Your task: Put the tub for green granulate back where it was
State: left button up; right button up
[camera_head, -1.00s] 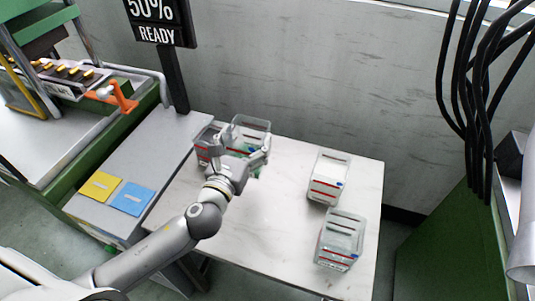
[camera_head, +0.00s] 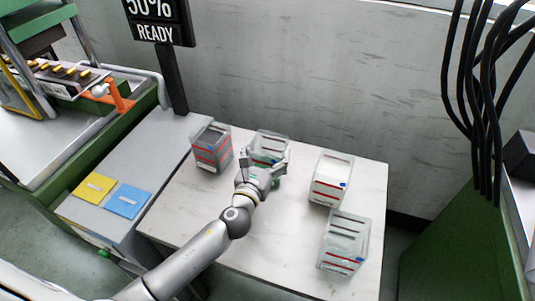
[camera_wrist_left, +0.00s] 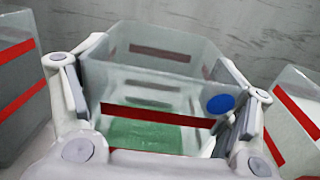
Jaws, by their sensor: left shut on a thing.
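The tub for green granulate (camera_head: 268,141) is a clear box with a red stripe, at the back of the white table. My left gripper (camera_head: 264,166) is shut on it, with its fingers on two opposite sides of the tub. In the left wrist view the tub (camera_wrist_left: 160,85) stands between the fingers, with green at its bottom and a blue dot on its near wall. It looks upright. I cannot tell whether its base touches the table, since my gripper hides its lower part. My right gripper is not in view.
A tub with grey contents (camera_head: 211,150) stands left of the held tub. A tub with white contents (camera_head: 330,180) and a clear tub (camera_head: 344,241) stand to the right. The white table (camera_head: 215,210) is bare in front. A grey wall (camera_head: 330,80) rises behind.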

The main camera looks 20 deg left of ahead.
pick_arm(q)
jog(key=o, duration=1.3)
jog(key=shift+o, duration=0.2)
jog(key=shift+r, duration=0.15)
jog(key=shift+s, duration=0.3)
jog(key=s+b, duration=0.1)
jog(key=s, duration=0.9)
jog(key=shift+a, duration=0.1)
jog(key=shift+s, duration=0.75)
